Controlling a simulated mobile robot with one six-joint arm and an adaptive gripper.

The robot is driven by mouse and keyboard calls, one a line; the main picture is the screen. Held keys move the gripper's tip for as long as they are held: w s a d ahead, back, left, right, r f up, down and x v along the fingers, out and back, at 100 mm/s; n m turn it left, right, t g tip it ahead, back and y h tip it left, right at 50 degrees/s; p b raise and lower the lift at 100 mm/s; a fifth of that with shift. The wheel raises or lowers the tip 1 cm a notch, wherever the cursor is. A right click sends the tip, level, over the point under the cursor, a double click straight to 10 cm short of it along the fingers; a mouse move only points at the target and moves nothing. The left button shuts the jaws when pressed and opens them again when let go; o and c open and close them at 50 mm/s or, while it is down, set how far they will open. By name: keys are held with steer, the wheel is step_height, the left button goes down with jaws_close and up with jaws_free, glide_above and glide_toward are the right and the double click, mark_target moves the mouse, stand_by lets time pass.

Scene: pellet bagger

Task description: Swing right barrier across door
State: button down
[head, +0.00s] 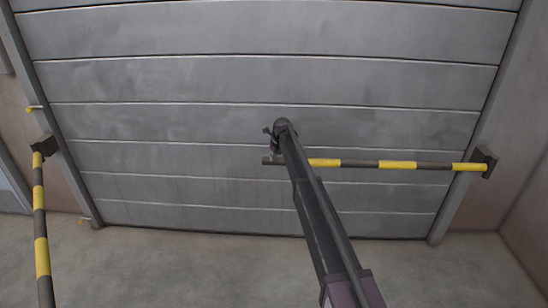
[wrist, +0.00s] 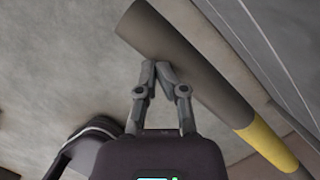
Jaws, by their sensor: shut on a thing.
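The right barrier (head: 398,164) is a bar banded yellow and dark grey. It runs level across the right part of the grey panelled door, from its wall bracket (head: 484,162) to a dark free end near the door's middle. My gripper (head: 272,146) is at that free end, partly hidden by my arm. In the wrist view, the gripper's fingers (wrist: 158,68) are close together at the bar's plain dark end section (wrist: 180,50), shut on it. A yellow band (wrist: 264,146) shows farther along the bar.
The left barrier (head: 40,225), also yellow and dark, points out from its bracket (head: 45,146) towards the camera, away from the door. The door (head: 180,125) is closed. The concrete floor (head: 180,270) before the door is clear.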

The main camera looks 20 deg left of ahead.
steer(key=s+d+r+p, duration=0.1)
steer(key=s+r+p, duration=0.5)
steer(key=r+p, duration=0.4)
steer(key=shift+d+r, duration=0.2)
steer(key=shift+d, duration=0.05)
stand_by(0.3)
stand_by(0.4)
steer(key=s+d+r+n+g+h+p, duration=0.1)
steer(key=s+d+r+n+p, duration=0.1)
steer(key=s+d+n, duration=1.1)
steer(key=s+d+r+n+h+p, duration=0.15)
steer(key=s+d+n, duration=0.35)
steer(key=s+d, duration=1.5)
steer(key=s+d+r+n+g+p, duration=0.1)
steer(key=s+d+n+p, duration=0.1)
steer(key=s+d+n, duration=0.4)
steer(key=s+d, duration=0.5)
steer(key=shift+s+n, duration=0.35)
steer(key=shift+n, duration=0.05)
